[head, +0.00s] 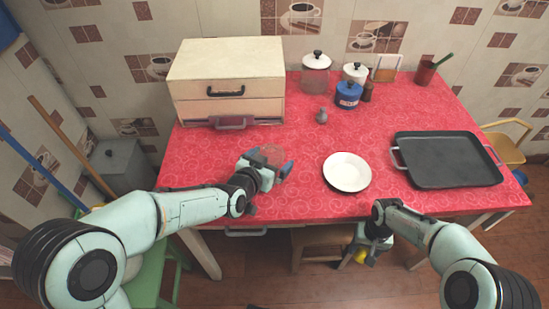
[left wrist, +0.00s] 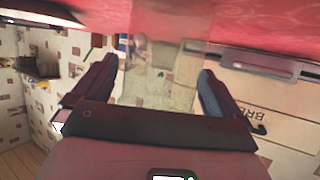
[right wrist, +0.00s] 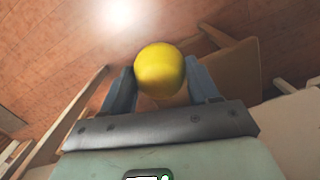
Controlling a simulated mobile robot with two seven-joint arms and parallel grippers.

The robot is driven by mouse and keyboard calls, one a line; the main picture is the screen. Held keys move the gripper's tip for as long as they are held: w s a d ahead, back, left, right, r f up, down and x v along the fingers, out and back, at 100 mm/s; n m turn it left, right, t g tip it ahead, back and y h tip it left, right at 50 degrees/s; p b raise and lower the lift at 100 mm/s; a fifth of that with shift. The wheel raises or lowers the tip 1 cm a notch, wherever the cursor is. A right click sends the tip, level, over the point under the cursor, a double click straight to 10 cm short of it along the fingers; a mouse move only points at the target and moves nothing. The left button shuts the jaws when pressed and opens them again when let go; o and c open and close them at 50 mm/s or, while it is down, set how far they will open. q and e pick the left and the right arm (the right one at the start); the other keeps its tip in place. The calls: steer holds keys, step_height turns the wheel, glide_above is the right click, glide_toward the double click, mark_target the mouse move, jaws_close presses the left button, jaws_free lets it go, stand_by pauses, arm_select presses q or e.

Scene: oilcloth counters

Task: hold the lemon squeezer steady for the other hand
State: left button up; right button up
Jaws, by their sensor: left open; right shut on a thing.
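A clear glass piece that looks like the lemon squeezer (head: 273,151) is on the red table in the head view. My left gripper (head: 268,162) is open at it, with one finger on each side. In the left wrist view the see-through glass (left wrist: 160,88) shows between the two spread fingers (left wrist: 158,70); I cannot tell whether they touch it. My right gripper (right wrist: 160,72) is shut on a yellow lemon (right wrist: 159,68). In the head view the lemon (head: 360,258) hangs low in front of the table's front edge, partly hidden by my gripper.
A white plate (head: 347,172) lies right of the squeezer, and a black tray (head: 447,160) further right. A bread box (head: 227,75) stands at the back left. Jars, including a blue one (head: 348,94), and a small grey item (head: 321,116) are behind. A stool (head: 318,240) stands below.

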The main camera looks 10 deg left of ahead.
arm_select(q)
steer(key=c, duration=1.1)
steer(key=o, duration=1.1)
